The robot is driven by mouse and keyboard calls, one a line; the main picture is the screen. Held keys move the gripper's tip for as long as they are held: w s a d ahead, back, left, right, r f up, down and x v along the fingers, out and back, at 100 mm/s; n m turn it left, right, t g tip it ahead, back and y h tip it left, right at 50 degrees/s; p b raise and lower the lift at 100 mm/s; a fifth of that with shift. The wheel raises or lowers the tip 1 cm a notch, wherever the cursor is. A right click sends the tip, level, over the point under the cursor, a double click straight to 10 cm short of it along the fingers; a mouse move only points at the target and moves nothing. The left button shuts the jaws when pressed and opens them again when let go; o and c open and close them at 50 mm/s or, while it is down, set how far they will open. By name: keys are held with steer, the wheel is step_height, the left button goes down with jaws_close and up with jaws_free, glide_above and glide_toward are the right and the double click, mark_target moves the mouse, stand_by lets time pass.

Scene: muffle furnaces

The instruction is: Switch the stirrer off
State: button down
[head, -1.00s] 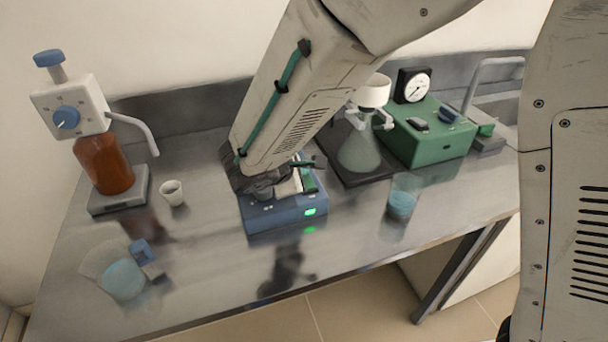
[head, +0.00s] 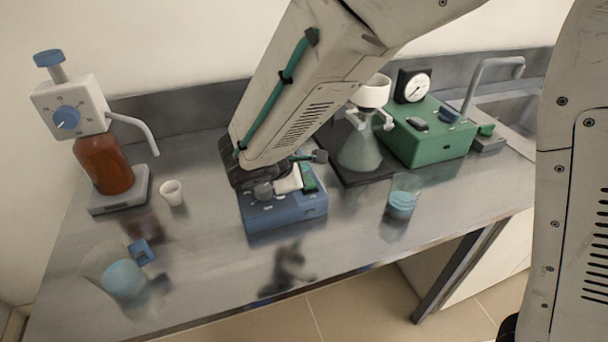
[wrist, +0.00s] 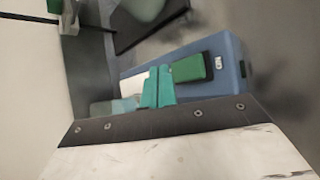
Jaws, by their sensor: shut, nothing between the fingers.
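The stirrer (head: 287,213) is a low blue box on the steel bench, partly under my arm in the head view. No green light shows on its front. It also shows in the wrist view (wrist: 232,66), with a green block (wrist: 188,68) and a small pale spot (wrist: 219,62) on it. My gripper (wrist: 158,86) has teal fingers, shut and empty, over the stirrer beside the green block. Whether they touch it I cannot tell. My arm hides the rear left of the stirrer in the head view.
A dispenser on an amber bottle (head: 107,165) and a small white cup (head: 172,192) stand left. A beaker of blue liquid (head: 402,203) stands right. A flask with a funnel (head: 361,150) and a green pump (head: 428,138) stand behind. A tilted-looking clear vessel (head: 122,279) is front left.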

steer(key=shift+s+d+r, duration=0.1)
steer(key=shift+s+r, duration=0.05)
steer(key=shift+r, duration=1.1)
steer(key=shift+s+r, duration=0.15)
steer(key=shift+r, duration=1.1)
steer(key=s+d+m+g, duration=0.1)
steer(key=s, duration=0.1)
steer(key=s+d+f+m+g, duration=0.1)
steer(key=s+d, duration=0.1)
steer(key=shift+d+f+h, duration=0.1)
steer(key=shift+f+h, duration=0.1)
steer(key=shift+h, duration=0.2)
steer(key=s+d+r+m+g+y, duration=0.2)
steer(key=s+d+r+m+y, duration=0.1)
steer(key=s+d+m, duration=0.5)
steer(key=s+d+r+m+g+y, duration=0.3)
steer(key=s+d+r+m, duration=0.3)
steer(key=s+d, duration=0.6)
steer(key=s+m, duration=0.2)
steer(key=shift+d+r+m, duration=0.2)
steer(key=shift+d+m, duration=0.15)
steer(key=shift+m, duration=0.05)
